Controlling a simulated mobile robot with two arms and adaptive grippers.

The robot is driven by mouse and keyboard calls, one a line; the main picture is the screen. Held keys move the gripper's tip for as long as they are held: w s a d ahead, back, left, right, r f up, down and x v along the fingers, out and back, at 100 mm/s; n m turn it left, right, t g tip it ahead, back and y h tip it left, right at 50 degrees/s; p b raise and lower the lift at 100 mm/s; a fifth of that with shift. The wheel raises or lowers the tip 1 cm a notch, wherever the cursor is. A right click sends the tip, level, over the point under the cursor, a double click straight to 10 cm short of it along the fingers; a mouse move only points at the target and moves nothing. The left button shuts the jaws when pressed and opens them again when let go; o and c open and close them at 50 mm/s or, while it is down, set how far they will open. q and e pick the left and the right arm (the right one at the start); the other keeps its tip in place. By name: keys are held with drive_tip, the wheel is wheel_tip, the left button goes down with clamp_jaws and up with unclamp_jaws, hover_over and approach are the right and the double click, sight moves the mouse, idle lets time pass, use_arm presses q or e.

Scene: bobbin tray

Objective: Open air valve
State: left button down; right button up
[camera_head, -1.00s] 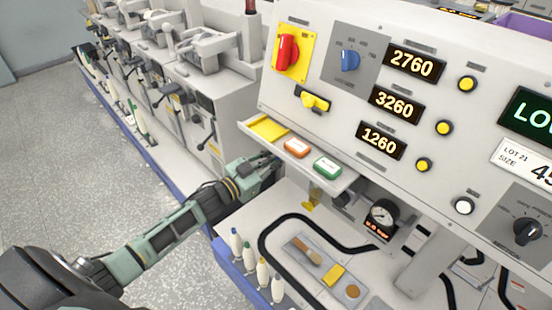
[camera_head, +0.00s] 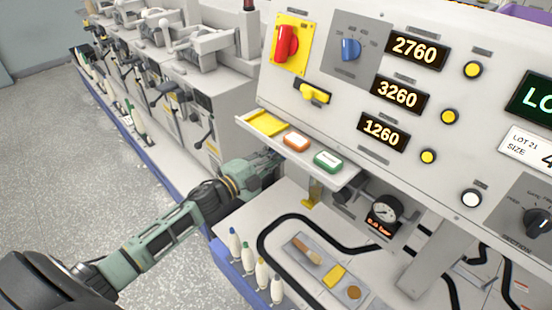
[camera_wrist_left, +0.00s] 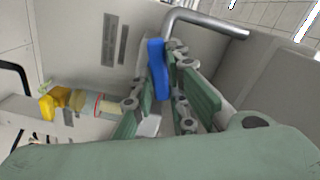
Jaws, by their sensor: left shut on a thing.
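The air valve's blue lever handle (camera_wrist_left: 157,68) shows in the left wrist view, beside a bent grey metal pipe (camera_wrist_left: 205,22). My left gripper (camera_wrist_left: 163,88) is shut on the blue handle, with its green-padded fingers on either side of it. In the head view my left gripper (camera_head: 268,165) reaches in at the left end of the console, beside and below the small shelf, and the valve is hidden there. A round pressure gauge (camera_head: 386,209) under the console has a red digital readout that appears to read 0.0 bar. My right gripper is in neither current view.
A yellow and clear filter unit (camera_wrist_left: 85,102) sits beside the fingers. Several bobbins (camera_head: 262,272) stand at the bench's front edge, near a tray with a brush (camera_head: 308,251).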

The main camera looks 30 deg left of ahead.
use_arm(q)
drive_tip(key=m+b, duration=0.1)
drive_tip(key=m, duration=0.3)
drive_tip(key=shift+f, duration=0.2)
drive_tip(key=shift+m, duration=0.3)
drive_tip(key=c, duration=1.7)
unclamp_jaws()
drive_tip(key=shift+s, duration=0.1)
drive_tip(key=v, duration=1.2)
